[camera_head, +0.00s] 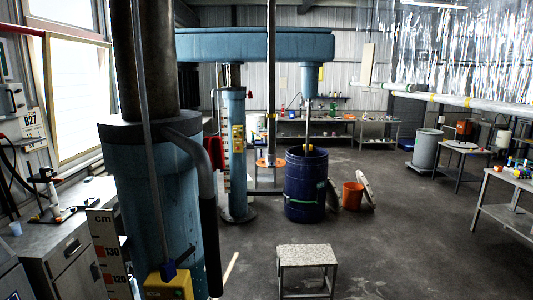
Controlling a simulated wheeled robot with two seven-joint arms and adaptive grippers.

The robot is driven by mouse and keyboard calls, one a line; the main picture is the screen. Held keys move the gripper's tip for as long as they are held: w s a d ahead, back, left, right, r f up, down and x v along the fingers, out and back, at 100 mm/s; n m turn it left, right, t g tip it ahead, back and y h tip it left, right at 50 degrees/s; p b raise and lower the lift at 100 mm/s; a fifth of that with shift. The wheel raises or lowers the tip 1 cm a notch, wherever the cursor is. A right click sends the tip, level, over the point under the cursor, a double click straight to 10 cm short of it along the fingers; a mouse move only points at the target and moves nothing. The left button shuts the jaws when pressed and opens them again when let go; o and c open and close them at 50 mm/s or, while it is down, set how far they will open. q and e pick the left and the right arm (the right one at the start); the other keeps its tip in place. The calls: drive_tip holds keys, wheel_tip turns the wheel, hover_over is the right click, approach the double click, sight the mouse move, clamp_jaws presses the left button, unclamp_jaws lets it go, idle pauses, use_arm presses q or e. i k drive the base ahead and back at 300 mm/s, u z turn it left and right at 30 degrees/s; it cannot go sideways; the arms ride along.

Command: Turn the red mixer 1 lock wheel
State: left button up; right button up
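No red lock wheel can be made out clearly. A red part (215,152) shows between the near blue column and the farther one, partly hidden by the bent grey pipe, and I cannot tell what it is. The near blue mixer column (160,200) stands large at left, with a bent grey pipe with a dark lower end (208,195) on its right side and a yellow box (168,285) low at its front. A second blue column (234,150) stands behind it, under a blue overhead beam (255,45). Neither of my grippers is in view.
A dark blue drum (305,185) stands under the beam's right end, with an orange bucket (353,196) beside it. A small stool (307,256) stands in the foreground. A grey cabinet (60,262) is at left and a table (505,215) at right.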

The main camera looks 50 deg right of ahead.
sight(213, 145)
drive_tip(key=z, duration=1.45)
drive_tip(key=k, duration=0.5)
drive_tip(key=u, duration=0.55)
drive_tip(key=i, duration=1.05)
drive_tip(key=z, duration=0.75)
